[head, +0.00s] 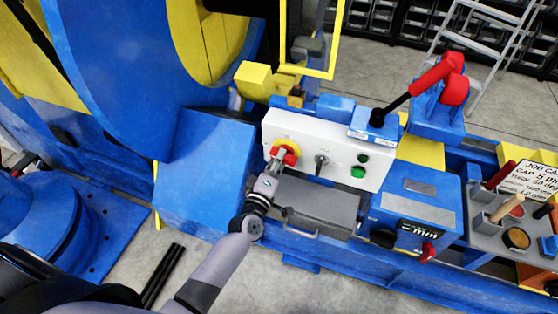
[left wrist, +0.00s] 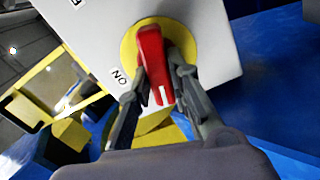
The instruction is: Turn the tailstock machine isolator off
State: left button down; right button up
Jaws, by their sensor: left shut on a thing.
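The isolator is a red handle (left wrist: 151,50) on a round yellow plate (left wrist: 182,38), on the front of a white control box (head: 327,145). It also shows in the head view as a red and yellow knob (head: 290,146) at the box's left end. My left gripper (head: 276,160) is shut on the red handle, one finger on each side in the left wrist view (left wrist: 158,82). An "ON" label (left wrist: 119,76) lies left of the handle, whose upper end points up in that view. Another label is cut off at the top. My right gripper is not in view.
A black selector switch (head: 321,160) and green buttons (head: 358,171) sit right of the isolator. A grey drawer-like box (head: 318,207) lies below. A red-handled lever (head: 436,75) rises at the right. A large blue disc (head: 150,70) stands left.

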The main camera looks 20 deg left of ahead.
pick_arm(q)
jog(key=shift+f+n+b, duration=0.1)
jog(key=shift+n+b, duration=0.3)
jog(key=shift+n, duration=1.1)
jog(key=c, duration=1.5)
grip_release()
jog(key=s, duration=1.2)
jog(key=shift+a, duration=0.25)
